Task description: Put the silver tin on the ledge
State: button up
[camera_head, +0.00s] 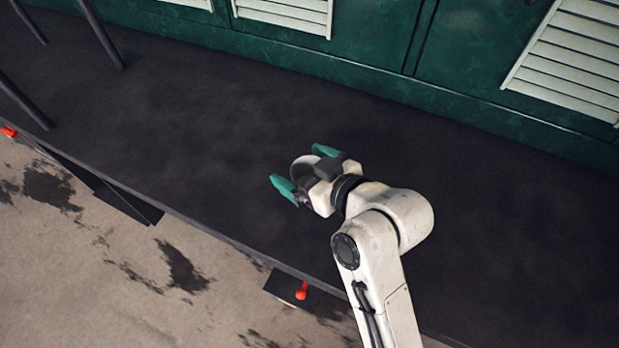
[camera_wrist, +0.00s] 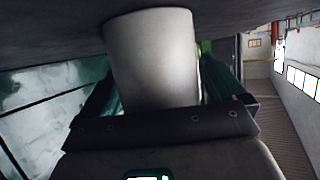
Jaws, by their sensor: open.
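The silver tin (camera_head: 303,164) shows as a grey rounded shape between my gripper's teal fingers in the head view, over the dark ledge (camera_head: 190,130). In the wrist view the tin (camera_wrist: 152,58) is a plain pale grey cylinder with its far end at the dark surface, which fills the top of that view. My gripper (camera_head: 299,167) is open, with one finger on each side of the tin. Whether the fingers touch it I cannot tell. Part of the tin is hidden behind the gripper.
A green panelled wall (camera_head: 370,62) with pale louvres (camera_head: 572,55) runs along the back of the ledge. Dark posts (camera_head: 100,35) stand at the far left. The ledge is bare on both sides of my arm. Stained ground (camera_head: 130,270) lies beyond its front edge.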

jog(key=shift+c, duration=0.5)
jog(key=c, duration=1.1)
